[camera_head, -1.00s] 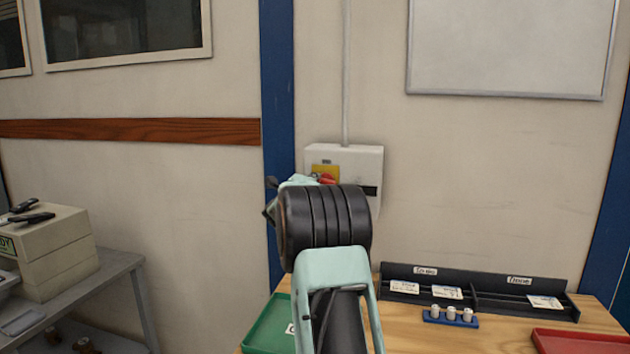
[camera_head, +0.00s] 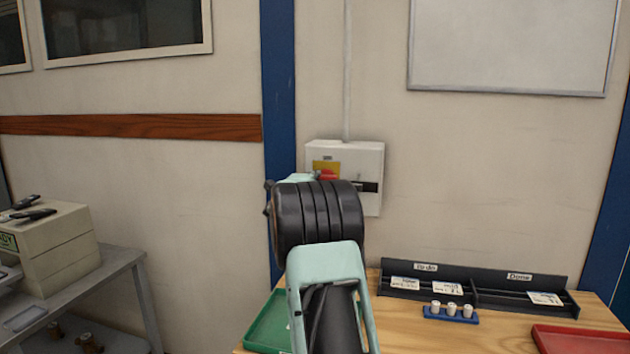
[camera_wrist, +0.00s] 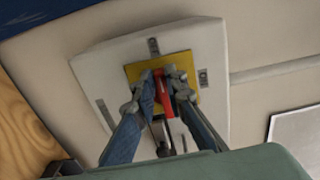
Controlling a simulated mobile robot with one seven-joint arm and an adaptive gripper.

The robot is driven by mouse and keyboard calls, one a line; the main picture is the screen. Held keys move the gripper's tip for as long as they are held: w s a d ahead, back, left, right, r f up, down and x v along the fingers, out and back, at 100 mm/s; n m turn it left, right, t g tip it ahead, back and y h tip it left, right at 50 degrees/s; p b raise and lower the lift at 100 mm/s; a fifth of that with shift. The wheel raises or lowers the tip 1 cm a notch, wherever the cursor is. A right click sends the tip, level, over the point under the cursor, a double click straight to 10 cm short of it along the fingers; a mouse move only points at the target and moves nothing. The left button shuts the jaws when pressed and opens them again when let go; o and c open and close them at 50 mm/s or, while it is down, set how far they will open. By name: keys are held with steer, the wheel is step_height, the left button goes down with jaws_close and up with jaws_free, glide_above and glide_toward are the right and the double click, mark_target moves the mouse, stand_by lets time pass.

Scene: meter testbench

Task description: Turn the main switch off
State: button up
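The main switch is a pale box (camera_head: 370,155) on the wall, with a yellow plate (camera_head: 320,166) and a red handle (camera_head: 327,174). In the wrist view the red handle (camera_wrist: 162,90) stands out from the yellow plate (camera_wrist: 186,62) and lies roughly square to the conduit. My gripper (camera_wrist: 163,78) has its fingertips close in on both sides of the handle and looks shut on it. In the head view my arm hides the lower left of the box and most of my gripper.
A grey conduit (camera_head: 346,70) runs up from the box. Below are a wooden bench (camera_head: 490,335), a green tray (camera_head: 270,325), a red tray (camera_head: 580,340) and a black rack (camera_head: 475,285). A blue post (camera_head: 279,100) stands just left of the box.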

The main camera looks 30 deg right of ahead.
steer(key=o, duration=0.4)
steer(key=shift+c, duration=0.2)
steer(key=v, duration=1.2)
